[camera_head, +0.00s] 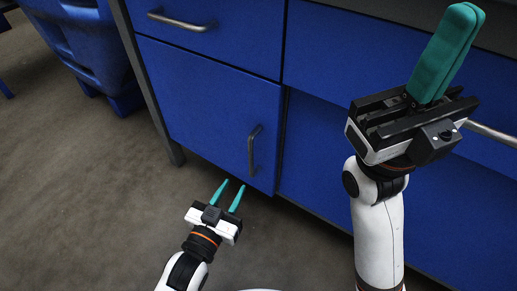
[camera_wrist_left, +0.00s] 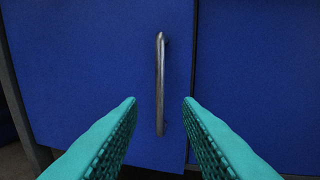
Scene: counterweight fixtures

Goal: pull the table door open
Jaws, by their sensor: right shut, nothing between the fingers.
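The blue table door (camera_head: 205,115) is closed in the head view, below a drawer. Its vertical metal handle (camera_head: 252,150) is near the door's right edge. My left gripper (camera_head: 229,192) is open and empty, below and slightly left of the handle in the head view. In the left wrist view the handle (camera_wrist_left: 160,85) stands upright between the two teal fingers (camera_wrist_left: 160,100), seen ahead of them; no contact shows. The door (camera_wrist_left: 95,70) fills the left and middle of that view. My right gripper (camera_head: 462,20) is shut and empty, raised at the upper right with its fingers pointing up.
A drawer (camera_head: 235,40) with a horizontal handle (camera_head: 180,21) is above the door. Another horizontal handle (camera_head: 492,134) is partly hidden behind my right gripper. A blue bin-like object (camera_head: 85,45) stands left of the table. The floor (camera_head: 80,200) at the lower left is clear.

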